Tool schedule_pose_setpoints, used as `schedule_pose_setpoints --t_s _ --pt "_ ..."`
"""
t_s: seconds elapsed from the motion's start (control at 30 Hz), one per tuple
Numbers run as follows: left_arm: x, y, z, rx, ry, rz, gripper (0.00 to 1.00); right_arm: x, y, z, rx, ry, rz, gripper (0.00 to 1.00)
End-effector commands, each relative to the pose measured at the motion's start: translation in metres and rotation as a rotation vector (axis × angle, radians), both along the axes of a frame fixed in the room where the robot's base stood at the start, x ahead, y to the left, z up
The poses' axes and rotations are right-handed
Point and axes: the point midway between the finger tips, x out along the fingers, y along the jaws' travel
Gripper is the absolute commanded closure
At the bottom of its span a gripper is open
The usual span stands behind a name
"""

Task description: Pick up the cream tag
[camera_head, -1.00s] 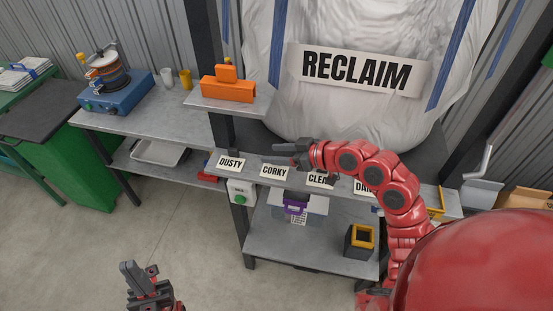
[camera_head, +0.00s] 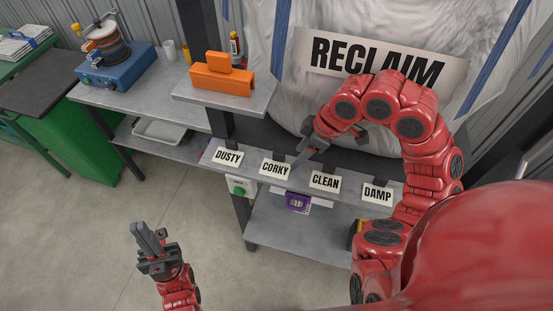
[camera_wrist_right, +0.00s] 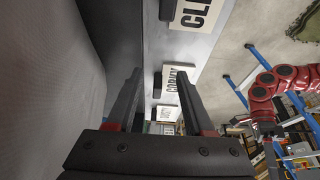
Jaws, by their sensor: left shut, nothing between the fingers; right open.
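Several cream tags with black words sit along the front of the grey shelf: DUSTY (camera_head: 228,156), CORKY (camera_head: 275,169), CLEAN (camera_head: 325,181) and DAMP (camera_head: 377,194). The pictures do not show which one is meant. My right gripper (camera_head: 305,150) is open and empty, just behind and above the gap between CORKY and CLEAN. In the right wrist view, its fingers (camera_wrist_right: 160,82) point along the shelf; the CORKY tag (camera_wrist_right: 174,88) shows between them and the CLEAN tag (camera_wrist_right: 196,12) lies beyond. My left gripper (camera_head: 146,238) is shut and empty over the floor, well away from the tags.
A white bulk bag with a RECLAIM label (camera_head: 350,58) hangs close behind the shelf. An orange block (camera_head: 222,82) stands on a raised shelf at left. A purple item (camera_head: 297,202) sits beneath the tags.

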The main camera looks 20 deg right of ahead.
Motion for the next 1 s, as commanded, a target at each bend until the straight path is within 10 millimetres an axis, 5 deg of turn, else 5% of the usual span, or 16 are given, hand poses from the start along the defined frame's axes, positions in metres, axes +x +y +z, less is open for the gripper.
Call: schedule_pose_setpoints --t_s 0.37,0.77,1.0 --pt "0.0 0.0 0.014 0.0 0.0 0.0 1.0 0.027 0.042 0.001 0.003 0.003 0.002 0.47" --pt "0.0 0.0 0.019 0.0 0.0 0.0 1.0 0.031 0.044 -0.011 0.0 -0.002 -0.003 0.47" --pt "0.0 0.0 0.019 0.0 0.0 0.0 1.0 0.03 0.044 -0.011 0.0 -0.001 -0.003 0.89"
